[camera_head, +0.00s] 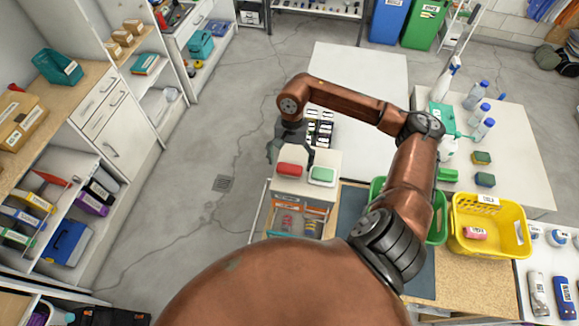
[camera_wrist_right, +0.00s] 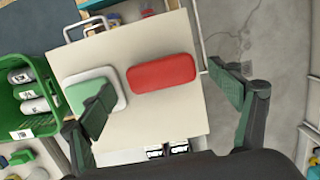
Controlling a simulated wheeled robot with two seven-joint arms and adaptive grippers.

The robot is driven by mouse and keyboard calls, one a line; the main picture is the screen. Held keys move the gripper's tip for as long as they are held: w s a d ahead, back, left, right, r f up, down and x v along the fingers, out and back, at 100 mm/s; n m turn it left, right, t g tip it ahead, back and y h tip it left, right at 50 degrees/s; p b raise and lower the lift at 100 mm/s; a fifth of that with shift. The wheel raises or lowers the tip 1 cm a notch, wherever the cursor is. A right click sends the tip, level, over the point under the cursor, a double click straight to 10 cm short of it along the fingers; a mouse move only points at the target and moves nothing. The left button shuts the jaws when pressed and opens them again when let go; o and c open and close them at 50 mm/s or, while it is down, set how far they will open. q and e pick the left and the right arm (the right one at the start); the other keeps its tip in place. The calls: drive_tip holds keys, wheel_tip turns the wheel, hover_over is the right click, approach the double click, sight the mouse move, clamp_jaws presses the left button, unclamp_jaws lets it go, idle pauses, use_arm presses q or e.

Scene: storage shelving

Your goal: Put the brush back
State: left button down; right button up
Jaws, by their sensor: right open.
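A red rounded block (camera_head: 289,169) and a green block with a white rim (camera_head: 322,175) lie side by side on the pale top of a small cart (camera_head: 297,187). I cannot tell which of them is the brush. My right gripper (camera_head: 288,152) is open and empty at the back left of the cart top. In the right wrist view the gripper (camera_wrist_right: 167,86) spreads above the cart top (camera_wrist_right: 150,125), with the red block (camera_wrist_right: 162,73) between its fingers. There its left finger partly covers the green block (camera_wrist_right: 82,93). My left gripper is not in view.
A white table (camera_head: 355,70) stands behind the cart. A green basket (camera_head: 438,215) and a yellow basket (camera_head: 505,240) stand to the right. Bottles (camera_head: 478,95) and sponges (camera_head: 484,180) stand on another table. Shelving with drawers (camera_head: 100,105) lines the left; the floor between is clear.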

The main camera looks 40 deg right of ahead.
wheel_tip(320, 180, up, 10)
drive_tip(key=d+b, duration=0.1)
drive_tip(key=b, duration=0.1)
drive_tip(key=shift+w+f, duration=0.25)
drive_tip(key=shift+w, duration=0.2)
drive_tip(key=shift+d, duration=0.1)
